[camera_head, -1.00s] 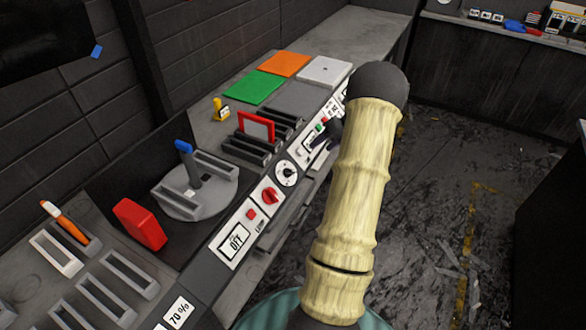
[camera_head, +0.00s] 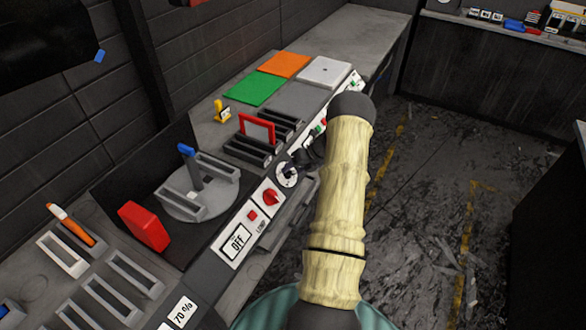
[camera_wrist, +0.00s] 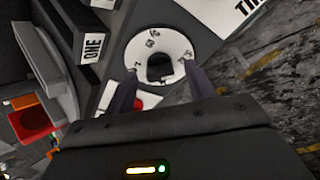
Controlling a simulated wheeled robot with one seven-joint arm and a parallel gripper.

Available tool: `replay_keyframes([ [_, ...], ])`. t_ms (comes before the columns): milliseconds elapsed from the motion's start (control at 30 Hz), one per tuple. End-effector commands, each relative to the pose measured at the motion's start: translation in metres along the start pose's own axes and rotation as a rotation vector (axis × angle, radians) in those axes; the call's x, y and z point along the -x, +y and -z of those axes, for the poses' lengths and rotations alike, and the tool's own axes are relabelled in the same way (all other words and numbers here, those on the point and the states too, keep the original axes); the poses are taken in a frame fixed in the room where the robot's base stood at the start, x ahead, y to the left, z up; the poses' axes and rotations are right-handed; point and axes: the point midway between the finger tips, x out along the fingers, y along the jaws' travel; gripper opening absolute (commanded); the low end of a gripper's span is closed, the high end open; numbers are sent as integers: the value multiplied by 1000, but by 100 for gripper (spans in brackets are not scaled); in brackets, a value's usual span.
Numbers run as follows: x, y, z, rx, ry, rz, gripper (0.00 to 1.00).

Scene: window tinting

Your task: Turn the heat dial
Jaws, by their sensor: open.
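A round white dial with black figures and a black knob (camera_wrist: 160,68) is in the middle of the wrist view. The same dial (camera_head: 287,175) is on the sloped panel in the head view, partly hidden by my gripper. I cannot read a heat label on it. My gripper (camera_wrist: 158,82) is open, its two fingers on either side of the black knob. The wrist view does not show whether they touch it. In the head view my gripper (camera_head: 301,163) is a dark shape at the dial's right edge, partly behind my arm.
A grey turntable (camera_head: 192,199), a red block (camera_head: 144,226) and black slotted holders (camera_head: 247,150) stand on the bench. The floor (camera_head: 430,220) at right is open.

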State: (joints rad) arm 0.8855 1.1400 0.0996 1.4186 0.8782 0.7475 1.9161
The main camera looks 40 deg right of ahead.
Motion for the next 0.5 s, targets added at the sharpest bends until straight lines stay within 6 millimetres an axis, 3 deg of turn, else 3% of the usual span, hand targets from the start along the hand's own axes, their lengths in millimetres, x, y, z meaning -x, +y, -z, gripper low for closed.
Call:
replay_keyframes([
  [133, -11, 0, 0, -1, 0, -1, 55],
  [400, -13, 1, 0, 1, 0, -1, 55],
  [500, -13, 2, 0, 2, 1, -1, 37],
])
